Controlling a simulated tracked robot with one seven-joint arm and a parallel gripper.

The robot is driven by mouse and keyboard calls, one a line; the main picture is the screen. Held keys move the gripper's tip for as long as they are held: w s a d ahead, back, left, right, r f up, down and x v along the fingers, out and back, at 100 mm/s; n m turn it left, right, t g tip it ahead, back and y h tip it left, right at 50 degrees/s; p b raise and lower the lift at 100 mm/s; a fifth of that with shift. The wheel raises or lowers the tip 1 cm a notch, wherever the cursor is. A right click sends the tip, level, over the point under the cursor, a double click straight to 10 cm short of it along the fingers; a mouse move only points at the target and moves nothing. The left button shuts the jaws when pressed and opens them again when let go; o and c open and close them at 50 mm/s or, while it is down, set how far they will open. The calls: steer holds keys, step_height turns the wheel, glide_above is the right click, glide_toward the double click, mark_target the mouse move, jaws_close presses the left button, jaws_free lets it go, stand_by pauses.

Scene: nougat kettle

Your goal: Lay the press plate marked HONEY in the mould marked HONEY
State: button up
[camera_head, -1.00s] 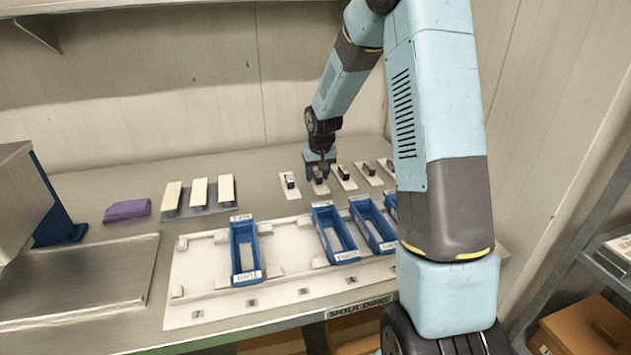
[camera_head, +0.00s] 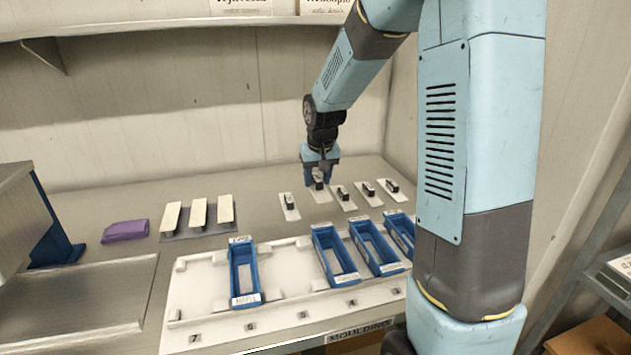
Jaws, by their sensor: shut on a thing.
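My gripper (camera_head: 319,178) is shut on the dark handle of a white press plate (camera_head: 320,196), the second from the left in the row at the back. This plate seems to be slightly above the table. Several similar plates with dark handles lie beside it, one on its left (camera_head: 288,213) and others on its right (camera_head: 350,205). Blue open moulds stand in front: one apart at the left (camera_head: 236,275) and others at the right (camera_head: 324,262) (camera_head: 362,252). The lettering on plates and moulds is too small to read, so I cannot tell which is HONEY.
The moulds stand on a white numbered base (camera_head: 200,300) with an empty gap right of the left mould. Cream bars on a grey tray (camera_head: 170,238), a purple cloth (camera_head: 125,231) and a metal slab (camera_head: 70,295) lie to the left. My arm covers the right end.

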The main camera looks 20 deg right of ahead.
steer(key=s+r, duration=0.1)
steer(key=s, duration=0.1)
steer(key=s+a, duration=0.1)
steer(key=s+r, duration=0.1)
steer(key=s, duration=0.1)
steer(key=shift+s+a+r, duration=0.25)
steer(key=shift+s+r, duration=0.05)
steer(key=shift+s, duration=0.05)
steer(key=shift+s+a, duration=0.1)
